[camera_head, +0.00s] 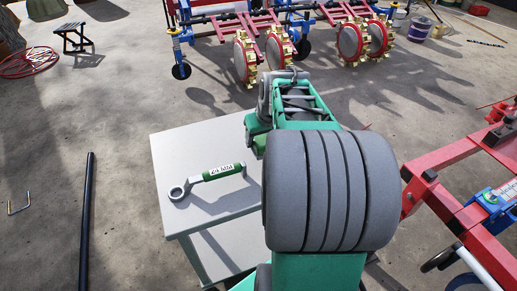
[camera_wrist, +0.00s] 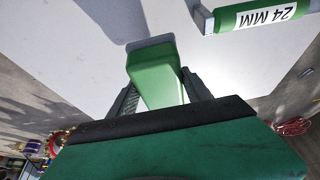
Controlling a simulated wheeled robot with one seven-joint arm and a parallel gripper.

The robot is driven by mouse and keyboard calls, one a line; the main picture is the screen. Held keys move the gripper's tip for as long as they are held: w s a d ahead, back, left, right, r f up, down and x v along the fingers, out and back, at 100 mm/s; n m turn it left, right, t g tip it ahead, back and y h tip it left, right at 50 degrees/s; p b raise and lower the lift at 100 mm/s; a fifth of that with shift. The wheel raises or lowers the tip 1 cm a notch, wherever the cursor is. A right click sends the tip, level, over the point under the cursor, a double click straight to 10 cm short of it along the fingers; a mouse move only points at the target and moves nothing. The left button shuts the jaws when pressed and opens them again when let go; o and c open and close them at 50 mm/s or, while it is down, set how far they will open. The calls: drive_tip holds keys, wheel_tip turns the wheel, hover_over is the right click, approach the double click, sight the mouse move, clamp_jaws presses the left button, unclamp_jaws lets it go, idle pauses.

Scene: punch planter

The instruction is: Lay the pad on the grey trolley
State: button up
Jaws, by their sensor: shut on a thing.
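The pad (camera_wrist: 152,65) is a green block with a grey edge at its far end. My gripper (camera_wrist: 157,88) is shut on it, one dark finger on each side, in the wrist view. The grey trolley (camera_head: 192,148) has a flat pale top, which also fills much of the wrist view (camera_wrist: 60,45). The pad is over this top; I cannot tell whether it touches it.
A wrench (camera_head: 207,178) with a green grip lies on the trolley; its 24 MM label shows in the wrist view (camera_wrist: 265,17). A red frame (camera_head: 440,190) stands right of the trolley. Planter units (camera_head: 250,55) stand behind. A black bar (camera_head: 87,220) lies on the floor at left.

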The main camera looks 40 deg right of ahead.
drive_tip(key=shift+w+f, duration=0.35)
drive_tip(key=shift+f, duration=0.1)
drive_tip(key=shift+w+f+b, duration=0.15)
drive_tip(key=shift+f+b, duration=0.1)
drive_tip(key=shift+f, duration=0.65)
drive_tip(key=shift+w+f+b, duration=0.1)
drive_tip(key=shift+f+b, duration=0.1)
drive_tip(key=shift+f, duration=0.65)
drive_tip(key=shift+f, duration=0.25)
drive_tip(key=o, duration=1.2)
drive_tip(key=shift+r, duration=0.1)
